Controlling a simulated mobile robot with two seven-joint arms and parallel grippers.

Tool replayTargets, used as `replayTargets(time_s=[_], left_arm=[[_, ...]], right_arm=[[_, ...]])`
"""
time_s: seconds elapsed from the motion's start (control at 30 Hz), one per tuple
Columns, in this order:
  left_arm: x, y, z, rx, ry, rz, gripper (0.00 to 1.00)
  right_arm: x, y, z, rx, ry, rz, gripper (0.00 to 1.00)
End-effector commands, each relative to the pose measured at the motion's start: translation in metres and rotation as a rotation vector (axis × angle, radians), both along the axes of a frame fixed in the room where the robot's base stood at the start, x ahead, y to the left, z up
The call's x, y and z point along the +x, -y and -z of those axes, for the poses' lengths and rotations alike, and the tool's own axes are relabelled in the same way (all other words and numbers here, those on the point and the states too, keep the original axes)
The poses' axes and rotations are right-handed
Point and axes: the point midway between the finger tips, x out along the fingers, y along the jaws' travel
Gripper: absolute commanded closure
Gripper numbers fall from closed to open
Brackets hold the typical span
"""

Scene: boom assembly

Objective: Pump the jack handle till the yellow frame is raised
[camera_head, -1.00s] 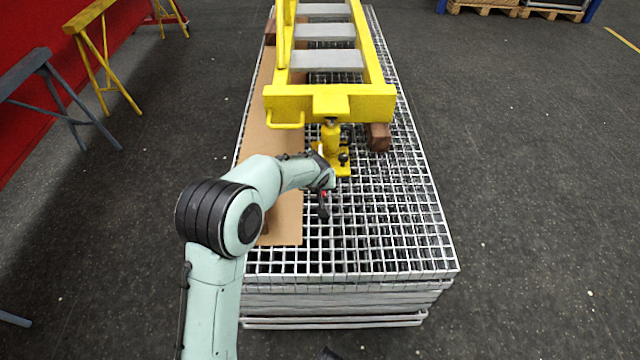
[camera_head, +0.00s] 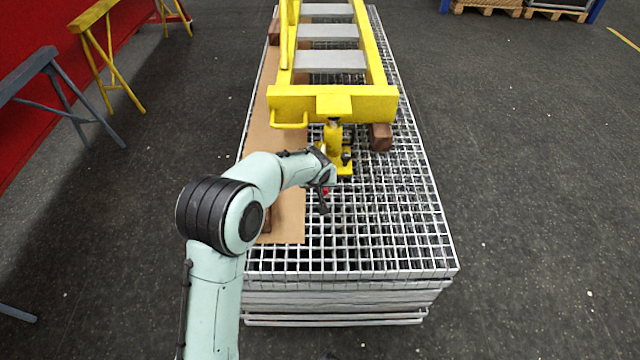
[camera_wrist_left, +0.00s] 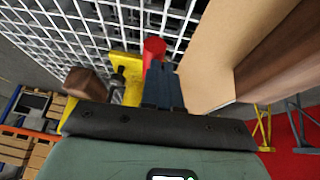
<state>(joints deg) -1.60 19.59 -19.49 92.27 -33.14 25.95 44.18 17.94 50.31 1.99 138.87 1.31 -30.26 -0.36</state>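The yellow frame (camera_head: 360,103), ladder-like with grey steps, lies lengthwise over the grating, its near crossbeam above the yellow jack (camera_head: 334,145). The jack stands on the grating; it also shows in the left wrist view (camera_wrist_left: 132,73). The jack's red handle end (camera_wrist_left: 154,47) shows at my left gripper's fingers. My left gripper (camera_head: 324,206) points down just in front of the jack. Its dark fingers (camera_wrist_left: 164,88) look closed together, with the handle against or just beyond them; the exact contact is hidden. My right gripper is not in view.
The grating stack (camera_head: 400,220) has a brown board (camera_head: 285,215) along its left side. A wooden block (camera_head: 380,138) sits under the frame's near right corner. Yellow (camera_head: 105,60) and grey (camera_head: 65,95) trestles stand at left. The floor at right is clear.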

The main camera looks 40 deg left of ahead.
Motion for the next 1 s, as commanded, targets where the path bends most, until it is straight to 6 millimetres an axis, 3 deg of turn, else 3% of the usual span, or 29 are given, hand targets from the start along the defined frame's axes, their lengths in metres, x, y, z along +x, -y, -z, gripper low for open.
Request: replayTargets(time_s=[0.07, 0.4, 0.63, 1.0], left_arm=[[-0.001, -0.005, -0.024, 0.002, 0.008, -0.002, 1.00], [-0.041, 0.026, -0.078, 0.002, 0.014, 0.002, 1.00], [-0.053, 0.033, -0.092, 0.003, 0.012, 0.001, 1.00], [-0.054, 0.033, -0.094, 0.003, 0.013, 0.000, 1.00]], right_arm=[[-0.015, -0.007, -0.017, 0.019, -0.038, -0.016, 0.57], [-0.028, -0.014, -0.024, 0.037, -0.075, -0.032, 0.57], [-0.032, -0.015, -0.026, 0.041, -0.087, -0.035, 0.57], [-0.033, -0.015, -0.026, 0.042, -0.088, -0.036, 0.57]])
